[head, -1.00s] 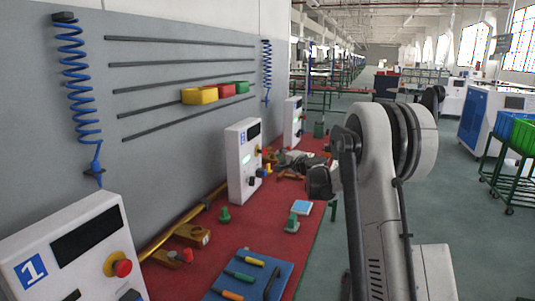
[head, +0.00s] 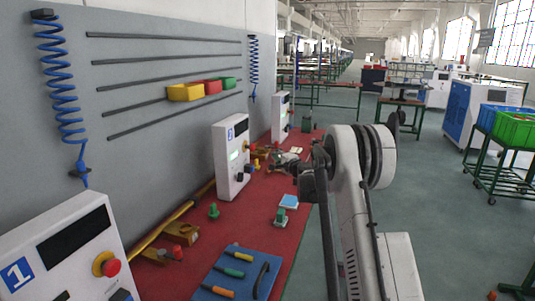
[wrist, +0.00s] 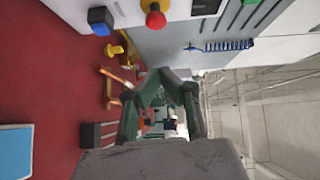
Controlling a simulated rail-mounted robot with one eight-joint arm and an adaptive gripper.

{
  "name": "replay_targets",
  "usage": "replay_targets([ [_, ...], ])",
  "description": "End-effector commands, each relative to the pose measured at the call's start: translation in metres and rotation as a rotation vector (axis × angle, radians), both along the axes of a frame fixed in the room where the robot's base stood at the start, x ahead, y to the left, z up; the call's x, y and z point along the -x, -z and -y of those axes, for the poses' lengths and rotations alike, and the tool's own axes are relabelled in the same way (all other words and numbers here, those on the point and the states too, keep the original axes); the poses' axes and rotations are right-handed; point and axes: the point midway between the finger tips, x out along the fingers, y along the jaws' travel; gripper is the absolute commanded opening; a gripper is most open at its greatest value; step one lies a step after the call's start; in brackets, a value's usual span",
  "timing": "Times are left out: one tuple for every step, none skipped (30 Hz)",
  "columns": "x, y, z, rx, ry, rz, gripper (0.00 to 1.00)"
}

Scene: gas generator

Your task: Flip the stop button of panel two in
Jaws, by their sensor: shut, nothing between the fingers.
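Panel two (head: 231,165) is a white upright box with a blue number 2 plate, standing on the red bench. Its red stop button (head: 253,147) sticks out from the right part of its front. In the wrist view a red button (wrist: 155,20) on a yellow collar shows at the top, on a white panel, with a blue-and-black knob (wrist: 100,19) left of it; the panel's number is out of that view. My gripper (wrist: 164,78) is shut and empty, apart from the button. In the head view my gripper (head: 306,180) is right of panel two, partly hidden by my arm.
Panel one (head: 66,252) stands at the near left, and another white panel (head: 282,115) stands behind panel two. Tools lie on a blue mat (head: 238,272) on the red bench (head: 205,238). A green-legged cart (head: 503,165) stands right across an open aisle.

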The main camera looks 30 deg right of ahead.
Motion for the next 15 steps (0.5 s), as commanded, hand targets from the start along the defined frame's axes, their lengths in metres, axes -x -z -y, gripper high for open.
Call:
replay_targets([
  [-0.007, 0.000, -0.001, 0.000, -0.001, 0.000, 0.00],
  [-0.011, 0.000, -0.001, 0.000, -0.001, 0.000, 0.00],
  [-0.018, 0.000, -0.001, 0.000, -0.002, 0.000, 0.00],
  [-0.023, 0.001, -0.001, 0.000, -0.002, 0.000, 0.00],
  [-0.028, 0.001, -0.001, 0.000, -0.002, 0.000, 0.00],
  [-0.035, 0.001, -0.002, 0.001, -0.003, 0.000, 0.00],
  [-0.040, 0.001, -0.002, 0.001, -0.003, 0.000, 0.00],
  [-0.046, 0.001, -0.002, 0.001, -0.002, 0.000, 0.00],
  [-0.052, 0.002, -0.002, 0.001, -0.002, 0.000, 0.00],
  [-0.057, 0.002, -0.002, 0.001, -0.001, 0.000, 0.00],
  [-0.062, 0.002, -0.002, 0.001, -0.001, 0.000, 0.00],
  [-0.068, 0.002, -0.002, 0.001, -0.001, 0.000, 0.00],
  [-0.073, 0.002, -0.002, 0.001, -0.001, 0.000, 0.00],
  [-0.077, 0.003, -0.002, 0.001, -0.001, 0.000, 0.00],
  [-0.083, 0.003, -0.002, 0.001, -0.001, 0.000, 0.00],
])
